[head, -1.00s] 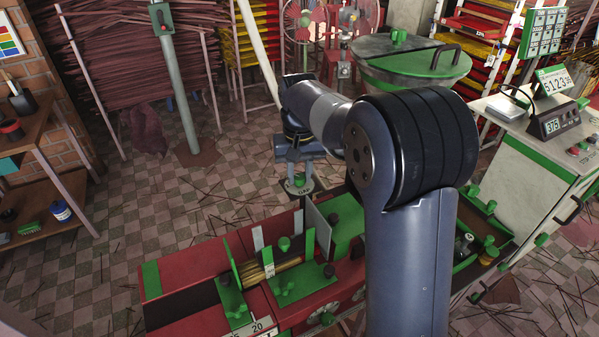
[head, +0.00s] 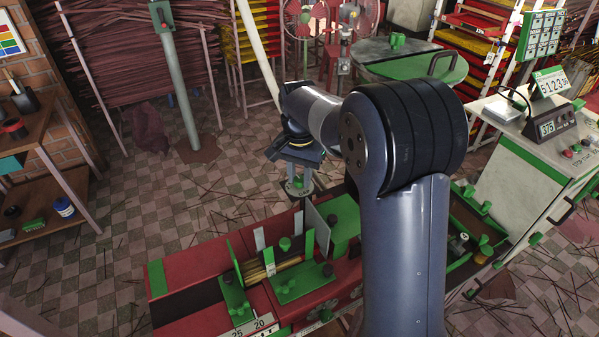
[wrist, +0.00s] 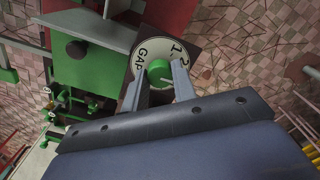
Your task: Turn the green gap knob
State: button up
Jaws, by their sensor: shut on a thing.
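The green gap knob (wrist: 158,71) sits at the centre of a round white dial marked GAP, 1 and 2 (wrist: 143,62) in the wrist view. My gripper (wrist: 161,80) has its two fingers on either side of the knob and is shut on it. In the head view my gripper (head: 298,178) is over the dial (head: 299,187) at the far side of the red and green machine. The knob itself is hidden there by my gripper.
The red machine bed (head: 190,270) carries green plates, small knobs and an upright grey plate (head: 317,230) close to the dial. A green-topped drum (head: 412,68) stands behind my arm. Thin sticks lie over the tiled floor.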

aim_at(299, 179)
jog(key=shift+m, duration=0.3)
jog(key=o, duration=1)
jog(key=shift+r, duration=0.1)
notch_tip(299, 179, up, 11)
jog(key=shift+f, duration=0.2)
notch_tip(299, 179, down, 11)
jog(key=shift+r, duration=0.1)
dwell(0.6)
